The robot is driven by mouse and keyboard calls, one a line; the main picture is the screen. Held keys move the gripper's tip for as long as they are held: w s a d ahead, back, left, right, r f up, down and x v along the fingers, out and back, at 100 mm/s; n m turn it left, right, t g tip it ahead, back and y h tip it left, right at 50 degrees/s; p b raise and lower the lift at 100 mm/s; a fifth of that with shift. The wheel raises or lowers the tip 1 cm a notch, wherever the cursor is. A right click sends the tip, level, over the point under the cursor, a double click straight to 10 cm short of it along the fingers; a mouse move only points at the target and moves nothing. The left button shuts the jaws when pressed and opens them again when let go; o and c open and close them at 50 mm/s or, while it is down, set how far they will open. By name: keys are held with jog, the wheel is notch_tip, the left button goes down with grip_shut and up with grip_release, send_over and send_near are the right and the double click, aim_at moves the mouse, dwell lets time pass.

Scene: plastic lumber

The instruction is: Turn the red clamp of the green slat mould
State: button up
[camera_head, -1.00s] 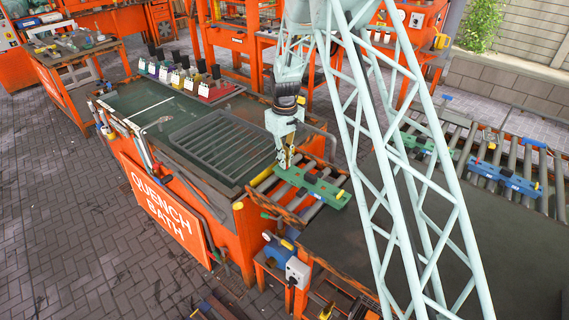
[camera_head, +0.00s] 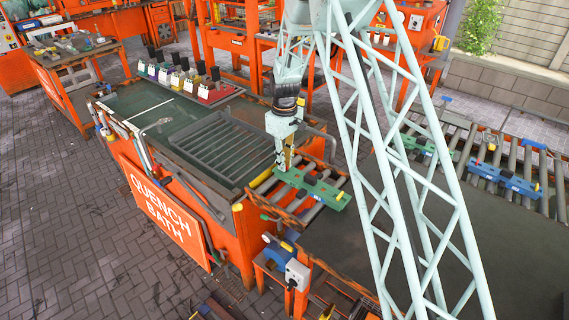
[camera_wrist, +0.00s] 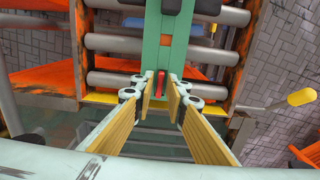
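The green slat mould (camera_head: 325,188) lies on rollers at the near right end of the quench bath. In the wrist view, the mould (camera_wrist: 165,40) runs up from the fingertips. The red clamp (camera_wrist: 161,84) is a small upright red piece at the mould's near end. My gripper (camera_wrist: 161,92) has its yellow-padded fingers either side of the clamp, with a narrow gap seeming to show at each side. In the head view, my gripper (camera_head: 285,166) points down at the mould's left end, and the clamp is hidden there.
The quench bath (camera_head: 182,213) with its dark grate (camera_head: 222,145) is left of the mould. A yellow-knobbed lever (camera_wrist: 300,97) sticks out at right in the wrist view. A blue mould (camera_head: 505,179) and another green mould (camera_head: 420,146) lie on the far right rollers.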

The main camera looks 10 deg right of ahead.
jog(key=shift+o, duration=0.7)
jog(key=shift+r, duration=0.15)
jog(key=shift+r, duration=0.5)
notch_tip(320, 180, up, 11)
jog(key=shift+f, duration=0.15)
